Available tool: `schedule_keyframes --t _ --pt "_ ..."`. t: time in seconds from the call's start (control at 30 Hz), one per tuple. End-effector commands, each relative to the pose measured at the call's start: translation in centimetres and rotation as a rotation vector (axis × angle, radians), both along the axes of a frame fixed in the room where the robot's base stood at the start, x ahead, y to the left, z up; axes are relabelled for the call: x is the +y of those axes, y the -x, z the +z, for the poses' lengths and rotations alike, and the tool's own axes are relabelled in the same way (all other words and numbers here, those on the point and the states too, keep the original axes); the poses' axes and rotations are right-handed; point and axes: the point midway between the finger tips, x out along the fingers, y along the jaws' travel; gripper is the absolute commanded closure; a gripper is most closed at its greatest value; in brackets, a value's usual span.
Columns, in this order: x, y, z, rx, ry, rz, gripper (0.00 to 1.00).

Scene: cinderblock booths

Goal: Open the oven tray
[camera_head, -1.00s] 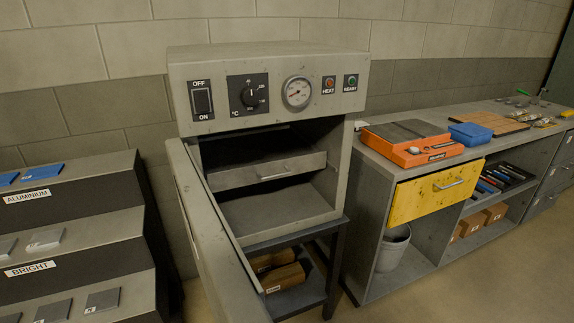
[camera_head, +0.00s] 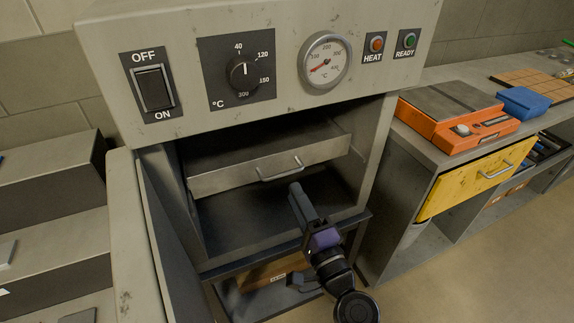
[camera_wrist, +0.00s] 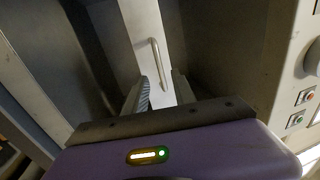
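The oven tray (camera_head: 232,172) is a grey metal drawer on the upper level inside the open oven. It has a thin bar handle (camera_head: 280,170) on its front. My gripper (camera_head: 300,192) is at the oven's mouth, just below and right of the handle in the head view. In the wrist view the two fingers stand apart, with a gap between them (camera_wrist: 161,88). The handle (camera_wrist: 158,64) shows beyond the fingertips, roughly in line with that gap, and looks clear of them. The gripper holds nothing.
The oven door (camera_head: 150,230) stands open on the left. The oven's control panel (camera_head: 290,90) overhangs above. To the right is a workbench with a yellow drawer (camera_head: 462,188), an orange scale (camera_head: 455,138) and a blue box (camera_head: 526,102). Open floor lies at the lower right.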

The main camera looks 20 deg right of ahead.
Motion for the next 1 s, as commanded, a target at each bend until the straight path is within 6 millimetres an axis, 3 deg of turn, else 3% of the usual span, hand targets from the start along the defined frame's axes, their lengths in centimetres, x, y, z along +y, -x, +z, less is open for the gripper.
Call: schedule_keyframes --t 0.5,0.9,1.0 --pt "0.0 -6.6 1.5 -0.002 0.001 0.0 0.68" --pt "0.0 -7.3 1.5 -0.001 0.003 -0.001 0.68" --pt "0.0 -7.3 1.5 -0.001 0.003 -0.001 0.88"
